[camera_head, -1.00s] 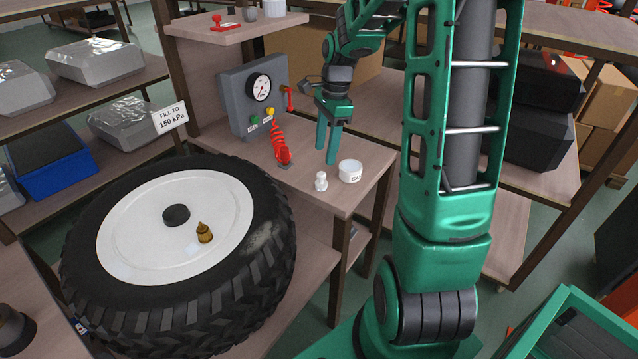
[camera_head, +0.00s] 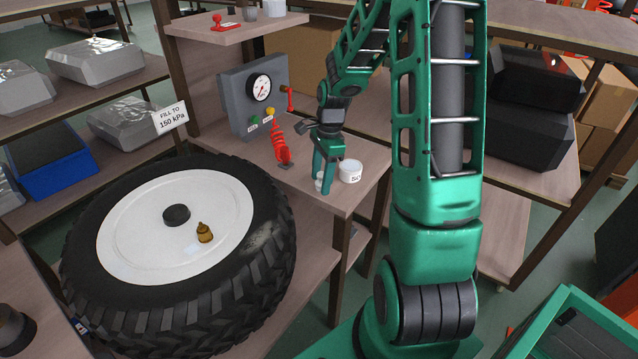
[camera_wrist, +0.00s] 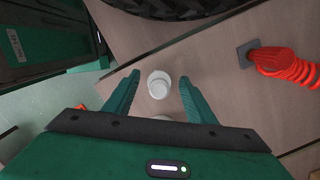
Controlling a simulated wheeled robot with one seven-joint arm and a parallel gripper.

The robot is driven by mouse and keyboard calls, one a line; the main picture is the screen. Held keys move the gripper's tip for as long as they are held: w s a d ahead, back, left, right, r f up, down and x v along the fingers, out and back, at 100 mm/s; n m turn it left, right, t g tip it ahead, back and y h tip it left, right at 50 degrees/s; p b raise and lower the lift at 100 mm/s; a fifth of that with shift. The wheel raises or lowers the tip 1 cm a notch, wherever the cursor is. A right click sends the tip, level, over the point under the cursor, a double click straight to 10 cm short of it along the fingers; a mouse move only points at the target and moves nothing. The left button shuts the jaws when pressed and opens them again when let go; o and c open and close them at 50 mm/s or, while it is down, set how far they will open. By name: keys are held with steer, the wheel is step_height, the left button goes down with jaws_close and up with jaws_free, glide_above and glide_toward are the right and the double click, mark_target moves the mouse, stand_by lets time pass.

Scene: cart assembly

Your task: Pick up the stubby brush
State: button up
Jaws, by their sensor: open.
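The stubby brush (camera_wrist: 158,85) seems to be the small white piece with a rounded top, standing on the wooden bench. In the head view it (camera_head: 319,183) is mostly hidden behind a finger of my gripper. My gripper (camera_head: 323,188) is open and points down at the bench's front corner. In the wrist view, the white piece shows between the two green fingers (camera_wrist: 160,78), with a gap on each side. I cannot tell how far the fingertips are above the bench.
A white labelled tub (camera_head: 350,172) stands close to the right of my gripper. A red coiled hose (camera_head: 281,150) and a grey gauge box (camera_head: 252,98) are to its left. A large tyre (camera_head: 180,290) with a brass piece (camera_head: 204,233) on its white disc lies at lower left.

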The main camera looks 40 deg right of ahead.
mark_target(318, 174)
steer(key=c, duration=1.2)
steer(key=shift+r, duration=0.5)
steer(key=r, duration=0.3)
steer(key=shift+a+r, duration=0.4)
steer(key=shift+s+a+r, duration=0.5)
steer(key=shift+a+r, duration=0.55)
steer(key=shift+a, duration=0.7)
steer(key=shift+s+a+r, duration=0.45)
steer(key=shift+a+r, duration=0.6)
steer(key=shift+a, duration=0.7)
steer(key=shift+s+a+r, duration=0.5)
steer(key=shift+a+r, duration=0.55)
steer(key=shift+a, duration=0.7)
